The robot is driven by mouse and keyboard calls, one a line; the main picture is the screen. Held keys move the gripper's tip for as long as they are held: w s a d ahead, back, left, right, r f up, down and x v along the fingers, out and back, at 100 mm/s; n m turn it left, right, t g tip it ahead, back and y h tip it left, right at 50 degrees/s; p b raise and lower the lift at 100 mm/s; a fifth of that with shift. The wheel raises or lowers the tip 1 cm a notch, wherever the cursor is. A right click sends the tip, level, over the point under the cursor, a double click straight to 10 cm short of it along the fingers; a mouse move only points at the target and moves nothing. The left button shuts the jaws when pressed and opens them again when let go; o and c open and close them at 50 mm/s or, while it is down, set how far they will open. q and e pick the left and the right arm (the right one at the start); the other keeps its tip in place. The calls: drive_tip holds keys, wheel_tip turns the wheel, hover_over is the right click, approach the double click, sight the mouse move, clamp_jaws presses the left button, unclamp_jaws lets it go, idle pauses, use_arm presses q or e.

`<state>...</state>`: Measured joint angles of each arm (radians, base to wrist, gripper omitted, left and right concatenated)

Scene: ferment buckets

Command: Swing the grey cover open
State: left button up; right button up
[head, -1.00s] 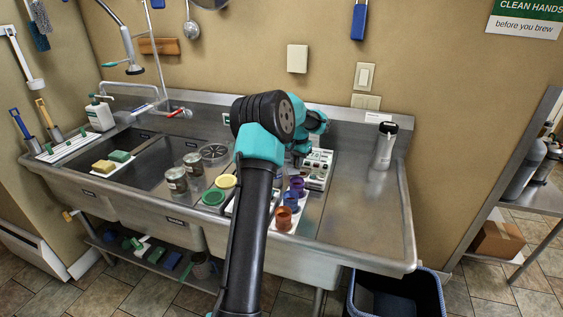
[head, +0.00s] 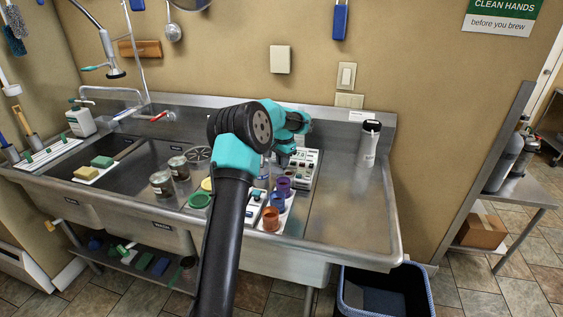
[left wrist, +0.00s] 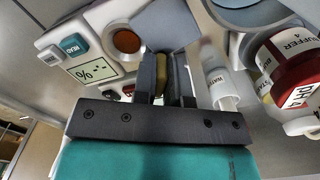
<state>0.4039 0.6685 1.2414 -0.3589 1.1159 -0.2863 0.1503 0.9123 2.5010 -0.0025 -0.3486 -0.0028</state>
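In the left wrist view a flat grey panel (left wrist: 165,22), apparently the grey cover, lies just beyond my fingertips. Beside it is a round orange-brown opening on a white meter (left wrist: 60,32) with a READ button and a % display. My left gripper (left wrist: 163,62) reaches to the panel's near edge, its fingers close together. A narrow olive-brown strip shows between them; I cannot tell whether they grip anything. In the head view my left gripper (head: 285,158) is at the white instrument (head: 304,163) on the counter, partly hidden by my arm. My right gripper is not in view.
Purple, blue and orange cups (head: 272,218) stand just in front of the instrument. The left wrist view shows a pH 4 buffer bottle (left wrist: 293,70) and a white-capped water bottle (left wrist: 222,88) close on the right.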

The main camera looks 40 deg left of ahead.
use_arm(q)
drive_tip(key=o, duration=0.4)
drive_tip(key=shift+o, duration=0.2)
wheel_tip(320, 180, up, 17)
drive_tip(key=shift+r, duration=0.2)
idle(0.4)
